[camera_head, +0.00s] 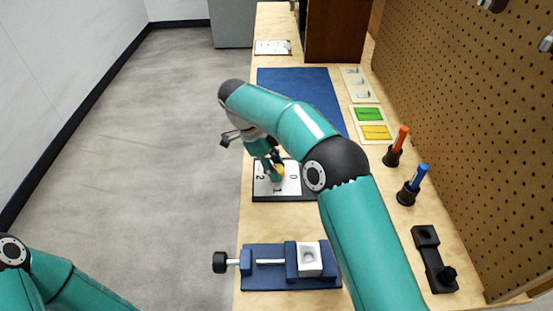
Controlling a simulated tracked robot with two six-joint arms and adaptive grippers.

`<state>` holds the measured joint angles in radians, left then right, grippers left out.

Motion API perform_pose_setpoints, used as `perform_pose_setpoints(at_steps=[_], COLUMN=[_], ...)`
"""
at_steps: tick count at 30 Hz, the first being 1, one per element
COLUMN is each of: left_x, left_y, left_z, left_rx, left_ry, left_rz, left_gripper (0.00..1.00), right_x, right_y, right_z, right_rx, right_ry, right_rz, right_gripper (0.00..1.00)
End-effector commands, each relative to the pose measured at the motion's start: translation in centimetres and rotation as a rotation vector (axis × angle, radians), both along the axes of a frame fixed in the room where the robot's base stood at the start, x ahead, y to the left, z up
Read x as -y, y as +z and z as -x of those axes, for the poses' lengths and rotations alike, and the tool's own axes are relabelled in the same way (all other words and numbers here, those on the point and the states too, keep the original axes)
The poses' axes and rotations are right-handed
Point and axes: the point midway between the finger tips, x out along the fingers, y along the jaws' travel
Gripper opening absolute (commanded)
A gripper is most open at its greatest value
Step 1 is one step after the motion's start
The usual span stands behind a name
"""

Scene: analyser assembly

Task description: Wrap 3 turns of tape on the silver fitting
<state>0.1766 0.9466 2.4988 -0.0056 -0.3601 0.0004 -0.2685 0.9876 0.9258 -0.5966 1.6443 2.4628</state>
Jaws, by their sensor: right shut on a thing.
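My right arm reaches in from the lower right and bends back to the left over the bench. My right gripper (276,171) points down at a white numbered panel (263,186) marked 0, 1 and 2. It is shut on a small yellow part (281,169) there; the fingers hide much of this part. A blue vise (262,280) at the front holds a pale block (310,258) with a round hole on top. I cannot make out the silver fitting or the tape with certainty. My left gripper is out of view; only its arm shows at lower left.
An orange-handled tool (402,139) and a blue-handled tool (419,177) stand in black holders at the right. A black fixture (434,262) lies near the pegboard (470,110). A blue mat (297,84) and green and yellow cards (371,123) lie farther back.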

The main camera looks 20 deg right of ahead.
Motion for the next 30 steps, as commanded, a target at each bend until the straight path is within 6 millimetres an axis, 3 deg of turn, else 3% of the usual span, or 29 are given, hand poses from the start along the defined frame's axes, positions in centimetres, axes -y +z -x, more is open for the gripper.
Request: perform_pose_setpoints(at_steps=[1,12,21,30], left_x=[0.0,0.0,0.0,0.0], left_y=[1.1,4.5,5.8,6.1], left_z=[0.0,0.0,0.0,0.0], left_rx=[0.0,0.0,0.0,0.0], left_ry=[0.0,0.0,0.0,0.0], left_rz=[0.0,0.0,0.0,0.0], left_gripper=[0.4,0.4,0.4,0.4], right_x=[-0.1,0.0,0.1,0.1], right_y=[0.4,0.3,0.1,0.0], right_z=[0.0,-0.1,-0.2,-0.2], right_rx=[-0.003,-0.003,-0.002,-0.001], right_ry=[-0.045,-0.365,-0.519,-0.562], right_rz=[-0.001,-0.001,-0.002,-0.002], right_gripper=[0.04,0.04,0.04,0.04])
